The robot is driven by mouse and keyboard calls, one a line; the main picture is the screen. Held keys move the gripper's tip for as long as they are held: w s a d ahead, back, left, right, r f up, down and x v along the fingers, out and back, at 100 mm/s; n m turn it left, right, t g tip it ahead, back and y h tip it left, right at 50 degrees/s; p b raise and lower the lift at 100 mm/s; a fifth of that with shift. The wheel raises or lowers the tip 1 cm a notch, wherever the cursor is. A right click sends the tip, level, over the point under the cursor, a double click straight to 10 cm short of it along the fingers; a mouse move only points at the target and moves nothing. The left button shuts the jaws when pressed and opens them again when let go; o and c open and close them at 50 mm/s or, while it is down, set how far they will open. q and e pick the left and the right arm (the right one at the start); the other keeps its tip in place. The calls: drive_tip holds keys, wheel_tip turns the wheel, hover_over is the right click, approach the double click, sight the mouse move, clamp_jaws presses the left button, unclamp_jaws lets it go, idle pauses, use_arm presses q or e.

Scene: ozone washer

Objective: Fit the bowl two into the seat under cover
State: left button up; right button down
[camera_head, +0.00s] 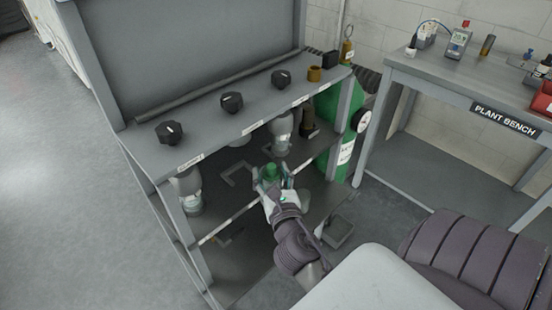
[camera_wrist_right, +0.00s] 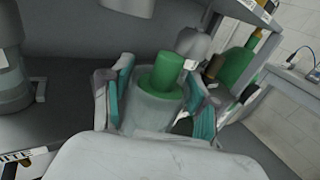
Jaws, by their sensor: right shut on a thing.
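My right gripper (camera_head: 271,180) reaches into the shelf bay under the top of the grey bench. It is shut on a clear bowl with a green inner part, the bowl two (camera_wrist_right: 150,108). The bowl shows between the teal finger pads in the right wrist view and looks roughly upright. A grey cover or fitting (camera_wrist_right: 193,45) hangs just behind and above the bowl's green top. I cannot tell whether the bowl touches it. The exact seat is hard to make out. My left gripper is not in view.
Another clear bowl unit (camera_head: 190,190) hangs at the left, and one (camera_head: 283,132) further right. Black knobs (camera_head: 232,102) line the bench top. A green cylinder (camera_head: 347,150) stands at the bay's right end. The plant bench (camera_head: 440,85) is beyond it.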

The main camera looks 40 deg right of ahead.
drive_tip(key=w+a+p, duration=0.1)
drive_tip(key=w, duration=1.1)
drive_tip(key=shift+w+f, duration=0.2)
drive_tip(key=shift+w, duration=0.1)
idle(0.5)
drive_tip(key=shift+w+f, duration=0.1)
drive_tip(key=shift+f, duration=0.15)
idle(0.5)
drive_tip(key=shift+c, duration=1.1)
unclamp_jaws()
drive_tip(key=v, duration=1.2)
